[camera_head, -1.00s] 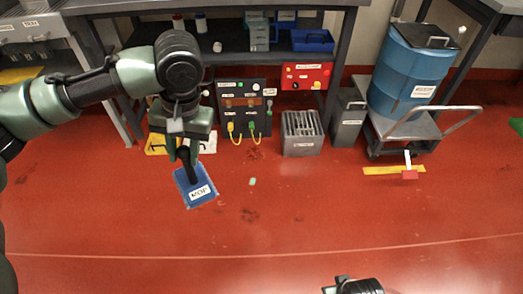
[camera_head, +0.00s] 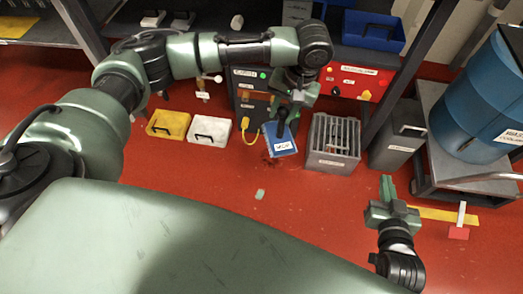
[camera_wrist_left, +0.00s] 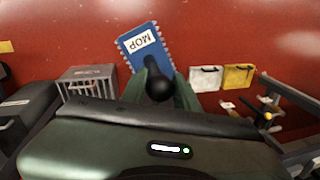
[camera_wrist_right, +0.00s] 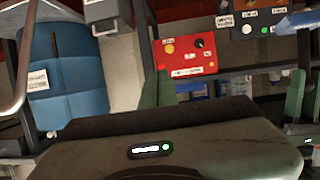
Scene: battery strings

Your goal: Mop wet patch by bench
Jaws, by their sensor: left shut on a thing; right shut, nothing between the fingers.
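The mop (camera_head: 281,146) is a blue pad with a white MOP label and a dark upright handle. My left gripper (camera_head: 283,118) is shut on its handle, and the pad is at or just above the red floor before the bench. The mop also shows in the left wrist view (camera_wrist_left: 140,41) beyond my fingers. A dark reddish stain (camera_head: 268,163) shows beside the pad's lower left edge; the pad may hide part of it. My right gripper (camera_head: 387,188) is shut and empty, low at the right, away from the mop.
The bench's dark panel with a yellow cable (camera_head: 245,128) stands behind the mop. A grey slotted bin (camera_head: 333,143) is close on its right. Yellow (camera_head: 168,124) and white (camera_head: 209,130) cases lie left. A pale green scrap (camera_head: 259,194) lies on the open floor. A blue drum (camera_head: 485,95) stands right.

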